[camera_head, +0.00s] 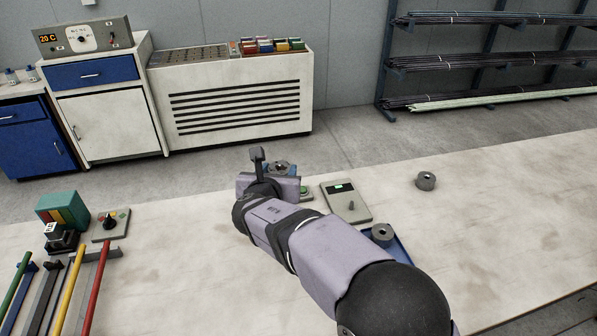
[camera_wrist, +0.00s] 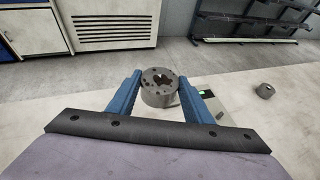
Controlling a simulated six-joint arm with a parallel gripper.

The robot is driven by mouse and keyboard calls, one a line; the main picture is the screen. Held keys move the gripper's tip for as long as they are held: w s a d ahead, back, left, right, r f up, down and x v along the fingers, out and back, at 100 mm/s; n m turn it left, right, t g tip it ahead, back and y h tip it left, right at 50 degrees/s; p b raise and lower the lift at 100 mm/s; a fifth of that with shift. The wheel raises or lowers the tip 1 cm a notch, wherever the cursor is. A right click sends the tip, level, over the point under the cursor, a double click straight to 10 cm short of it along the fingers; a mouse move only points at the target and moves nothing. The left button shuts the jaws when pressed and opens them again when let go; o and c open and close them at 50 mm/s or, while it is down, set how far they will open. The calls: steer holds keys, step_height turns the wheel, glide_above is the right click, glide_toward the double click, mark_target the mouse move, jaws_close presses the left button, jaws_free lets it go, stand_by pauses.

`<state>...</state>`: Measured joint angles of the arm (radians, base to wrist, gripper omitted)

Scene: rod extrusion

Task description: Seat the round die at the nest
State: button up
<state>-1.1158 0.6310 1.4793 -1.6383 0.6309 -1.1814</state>
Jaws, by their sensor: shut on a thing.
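My gripper (camera_wrist: 160,82) has its two blue fingers closed on the sides of a grey cylindrical die (camera_wrist: 158,98). The die has a dark central hole and several small holes around it on its face. The hole's exact shape is hard to tell. In the head view my gripper (camera_head: 281,168) is at the far side of the bench, and my wrist hides most of the held die. A second grey ring-shaped die (camera_head: 426,181) lies alone on the bench to the right. A third grey ring (camera_head: 383,233) sits at a blue piece (camera_head: 401,250), partly behind my arm. I cannot tell which part is the nest.
A grey control box (camera_head: 346,203) with a small display and a green button (camera_head: 306,193) stand right of my gripper. Coloured rods (camera_head: 70,290), a teal box (camera_head: 63,212) and a knob box (camera_head: 110,225) are at the left. The bench's right side is mostly clear.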

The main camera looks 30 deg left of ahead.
steer(key=s+r+n+y+p, duration=0.1)
steer(key=s+p, duration=0.2)
steer(key=s, duration=0.5)
steer(key=s+d+f+p, duration=0.2)
steer(key=s+d+f, duration=0.1)
steer(key=d, duration=0.2)
steer(key=d+f+m+t+h, duration=0.1)
steer(key=d+m+h, duration=0.6)
steer(key=d, duration=1.1)
steer(key=shift+w+f+h, duration=0.25)
steer(key=shift+f+h, duration=0.35)
steer(key=shift+f, duration=0.1)
steer(key=shift+f, duration=0.1)
steer(key=shift+f+b, duration=2.3)
steer(key=shift+f, duration=0.5)
steer(key=shift+f+b, duration=2.15)
steer(key=shift+f, duration=0.4)
